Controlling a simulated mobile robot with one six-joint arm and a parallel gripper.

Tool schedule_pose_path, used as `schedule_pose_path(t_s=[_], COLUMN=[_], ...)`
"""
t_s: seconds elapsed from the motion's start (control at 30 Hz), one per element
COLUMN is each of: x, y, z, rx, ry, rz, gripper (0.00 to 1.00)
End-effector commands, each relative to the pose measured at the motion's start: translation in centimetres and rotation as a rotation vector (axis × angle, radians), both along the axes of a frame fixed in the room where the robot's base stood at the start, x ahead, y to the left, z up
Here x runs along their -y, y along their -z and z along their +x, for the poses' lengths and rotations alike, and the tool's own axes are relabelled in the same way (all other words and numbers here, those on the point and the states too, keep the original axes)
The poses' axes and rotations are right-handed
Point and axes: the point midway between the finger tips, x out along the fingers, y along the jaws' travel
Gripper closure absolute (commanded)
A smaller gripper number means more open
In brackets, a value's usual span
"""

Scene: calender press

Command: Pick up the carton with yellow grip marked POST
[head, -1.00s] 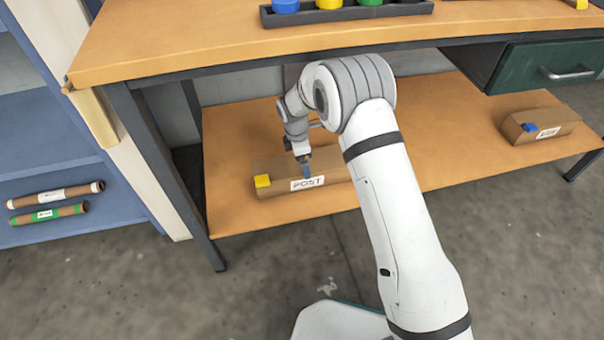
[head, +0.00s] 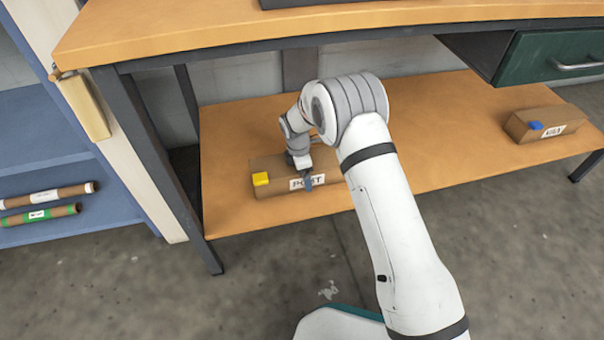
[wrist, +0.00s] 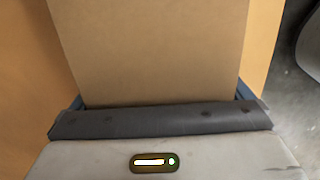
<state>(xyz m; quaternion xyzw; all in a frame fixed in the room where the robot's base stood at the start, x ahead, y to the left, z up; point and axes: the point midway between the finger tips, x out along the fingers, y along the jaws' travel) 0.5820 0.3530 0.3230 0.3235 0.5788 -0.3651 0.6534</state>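The brown carton (head: 266,191) marked POST lies on the orange lower shelf. Its yellow grip (head: 260,179) is at its left end, and its white label is on the front face. My gripper (head: 305,178) points down over the carton, right of the yellow grip, with one finger in front of the label. In the wrist view the carton (wrist: 155,50) fills the space between the blue fingers, which show at its two sides. I cannot tell whether they press on it. My arm hides the carton's right end.
Another carton with a blue grip (head: 535,126) sits at the right of the lower shelf (head: 430,135). The table top (head: 240,45) overhangs above, with a green drawer (head: 535,60) at right. A table leg (head: 160,165) stands at left. Rolls (head: 45,195) lie on a blue rack.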

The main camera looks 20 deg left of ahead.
Motion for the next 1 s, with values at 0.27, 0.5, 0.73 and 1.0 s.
schedule_pose_path(t_s=[0.27,0.5,0.73,1.0], x=[0.0,0.0,0.0,0.0], y=[0.0,0.0,-0.3,-3.1], z=[0.0,0.0,0.0,0.1], rx=[0.0,0.0,0.0,0.001], ry=[0.0,0.0,0.001,0.001], rz=[0.0,0.0,0.0,0.002], gripper=[0.25,0.38,0.38,0.38])
